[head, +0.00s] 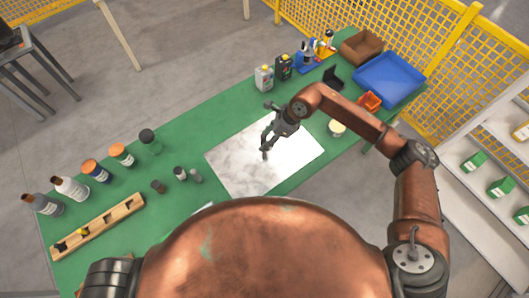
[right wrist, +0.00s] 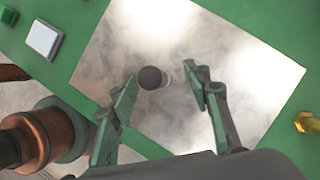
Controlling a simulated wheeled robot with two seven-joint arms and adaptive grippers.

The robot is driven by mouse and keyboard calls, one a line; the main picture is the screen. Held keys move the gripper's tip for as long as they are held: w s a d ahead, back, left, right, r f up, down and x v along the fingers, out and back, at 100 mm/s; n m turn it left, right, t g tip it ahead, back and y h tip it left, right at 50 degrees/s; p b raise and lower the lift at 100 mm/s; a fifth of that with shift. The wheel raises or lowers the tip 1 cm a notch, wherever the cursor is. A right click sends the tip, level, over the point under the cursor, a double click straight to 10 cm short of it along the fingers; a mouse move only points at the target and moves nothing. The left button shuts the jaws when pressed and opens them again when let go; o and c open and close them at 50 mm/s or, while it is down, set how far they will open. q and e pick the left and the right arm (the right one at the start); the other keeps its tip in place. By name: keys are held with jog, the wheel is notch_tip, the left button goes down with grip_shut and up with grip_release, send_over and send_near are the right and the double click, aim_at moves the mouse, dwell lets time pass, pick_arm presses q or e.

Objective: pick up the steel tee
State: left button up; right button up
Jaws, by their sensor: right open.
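A short grey cylindrical piece with a dark round end (right wrist: 151,78), which looks like the steel tee, is on the bright metal sheet (right wrist: 185,35) in the right wrist view. Its branch cannot be made out. My right gripper (right wrist: 160,84) is open, with one finger on each side of the piece and clear gaps between. In the head view my right gripper (head: 266,144) hangs over the metal sheet (head: 300,150), and I cannot pick out the piece there. My left gripper is not in view.
On the green table, several bottles (head: 97,170) and a wooden block with slots (head: 97,229) are at left. A brass hex part (right wrist: 307,122) lies right.

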jog(key=f, duration=0.3)
jog(key=shift+s+d+h, duration=0.2)
jog(key=shift+s+h, duration=0.05)
jog(key=shift+h, duration=0.15)
jog(key=x, duration=0.2)
jog(key=d+p+x, duration=0.1)
jog(key=x, duration=0.1)
jog(key=shift+s+a+f, duration=0.1)
jog(key=shift+a+f, duration=0.05)
jog(key=shift+f, duration=0.45)
jog(key=shift+a+f, duration=0.15)
jog(key=shift+f, duration=0.25)
grip_shut()
jog(key=shift+r, duration=0.1)
